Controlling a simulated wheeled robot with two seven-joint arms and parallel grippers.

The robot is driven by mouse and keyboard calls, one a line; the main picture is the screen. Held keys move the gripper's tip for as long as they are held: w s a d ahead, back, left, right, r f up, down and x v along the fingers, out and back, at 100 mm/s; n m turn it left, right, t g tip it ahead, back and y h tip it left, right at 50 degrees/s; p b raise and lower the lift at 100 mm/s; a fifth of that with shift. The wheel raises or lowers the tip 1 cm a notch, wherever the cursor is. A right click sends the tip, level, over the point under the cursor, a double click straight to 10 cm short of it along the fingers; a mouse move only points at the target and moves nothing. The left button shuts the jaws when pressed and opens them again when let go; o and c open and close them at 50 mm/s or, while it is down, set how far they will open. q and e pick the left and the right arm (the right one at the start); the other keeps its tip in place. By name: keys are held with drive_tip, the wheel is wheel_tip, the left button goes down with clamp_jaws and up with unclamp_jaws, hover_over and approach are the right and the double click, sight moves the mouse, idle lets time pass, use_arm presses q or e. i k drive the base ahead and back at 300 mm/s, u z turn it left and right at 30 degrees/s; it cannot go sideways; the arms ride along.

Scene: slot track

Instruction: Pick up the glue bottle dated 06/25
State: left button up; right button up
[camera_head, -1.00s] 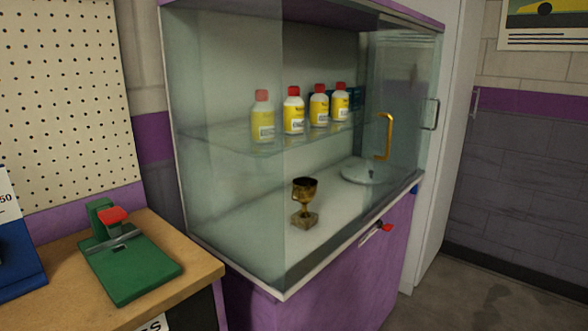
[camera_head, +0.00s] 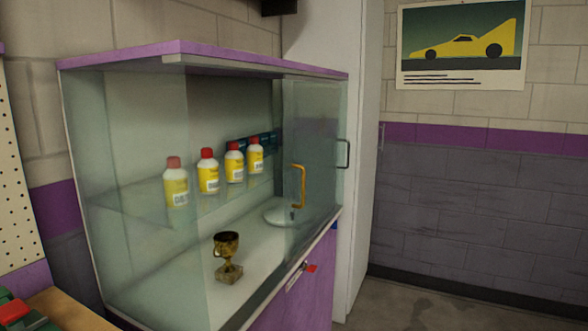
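Several glue bottles with red caps and yellow-and-white labels stand upright in a row on the glass shelf (camera_head: 150,205) of a display case. From left to right they are the first bottle (camera_head: 176,184), the second bottle (camera_head: 208,173), the third bottle (camera_head: 234,163) and the fourth bottle (camera_head: 255,156). The leftmost one shows through the glass. Dates on the labels are too small to read, so I cannot tell which is 06/25. Neither of my grippers is in view.
A gold trophy cup (camera_head: 228,258) and a round clear disc (camera_head: 281,213) are on the case floor. A wooden counter (camera_head: 70,312) is at lower left. Open floor (camera_head: 395,302) lies at lower right.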

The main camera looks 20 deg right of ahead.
sight(208, 168)
drive_tip(key=u, duration=3.5)
drive_tip(key=k, duration=2.8)
drive_tip(key=z, duration=1.85)
